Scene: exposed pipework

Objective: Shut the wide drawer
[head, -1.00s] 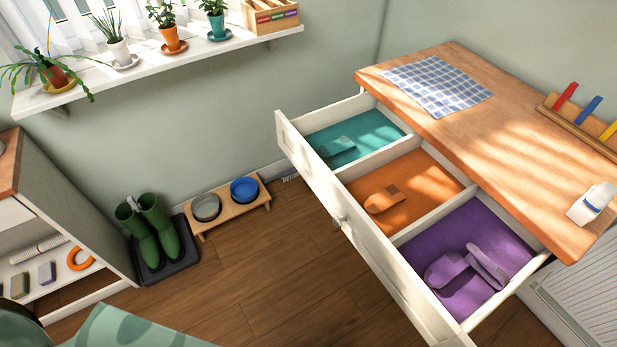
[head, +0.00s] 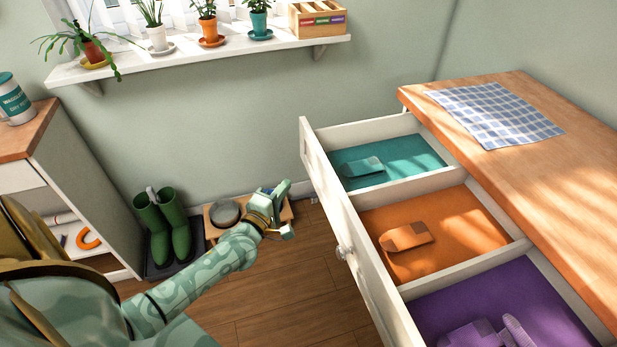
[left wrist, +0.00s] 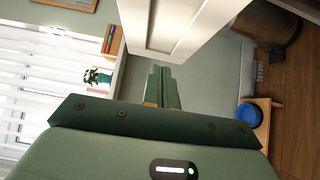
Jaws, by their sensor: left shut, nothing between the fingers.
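Inside are three lined compartments: teal with a teal item, orange with an orange item, purple with purple items. My left gripper (head: 284,188) is in front of the drawer's far end, a little left of its front panel and apart from it in the head view. In the left wrist view the shut, empty fingers (left wrist: 162,78) point toward the white drawer front (left wrist: 175,28). My right gripper is not in view.
The wooden counter (head: 580,190) carries a checked cloth (head: 495,115). A window shelf (head: 200,58) holds potted plants and a wooden box. Green boots (head: 165,228) and a bowl stand (head: 213,230) are on the floor by the wall. Bare floor lies before the drawer.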

